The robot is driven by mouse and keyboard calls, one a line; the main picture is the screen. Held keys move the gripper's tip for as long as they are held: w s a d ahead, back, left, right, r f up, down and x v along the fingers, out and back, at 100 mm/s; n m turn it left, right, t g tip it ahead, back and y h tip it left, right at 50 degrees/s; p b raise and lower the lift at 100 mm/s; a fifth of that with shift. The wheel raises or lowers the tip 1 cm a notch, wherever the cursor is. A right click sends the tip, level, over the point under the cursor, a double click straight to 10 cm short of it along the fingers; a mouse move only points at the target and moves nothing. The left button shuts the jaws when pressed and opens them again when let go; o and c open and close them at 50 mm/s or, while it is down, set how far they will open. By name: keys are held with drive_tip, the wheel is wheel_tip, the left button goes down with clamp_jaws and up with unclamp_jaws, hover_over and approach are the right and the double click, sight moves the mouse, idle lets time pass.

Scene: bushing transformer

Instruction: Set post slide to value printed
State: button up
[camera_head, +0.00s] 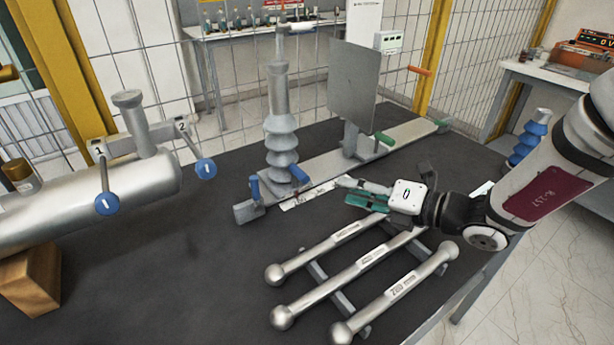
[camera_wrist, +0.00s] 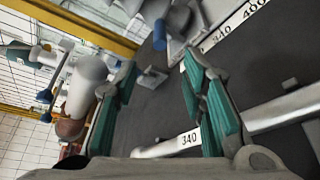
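A grey ribbed bushing post (camera_head: 281,140) stands upright on a slide on a long metal rail (camera_head: 400,137). Blue handles (camera_head: 300,174) flank its base, and one also shows at the top of the wrist view (camera_wrist: 159,35). A white printed scale strip (camera_head: 318,192) runs along the rail's near side; in the wrist view its marks (camera_wrist: 240,22) include 400. My gripper (camera_head: 362,195) is right of the post, above the table near the scale. In the wrist view its teal fingers (camera_wrist: 158,62) are apart with nothing between them. The slide's exact reading cannot be made out.
A grey panel (camera_head: 354,85) with green handles stands farther along the rail. A horizontal tank (camera_head: 90,205) with blue-knobbed levers is left. Bare table lies between.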

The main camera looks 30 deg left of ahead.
sight(309, 178)
drive_tip(key=x, duration=1.3)
drive_tip(key=shift+w+a+f+b, duration=0.1)
drive_tip(key=shift+a+f+b, duration=0.1)
drive_tip(key=shift+a+b, duration=0.2)
drive_tip(key=shift+d, duration=0.1)
clamp_jaws()
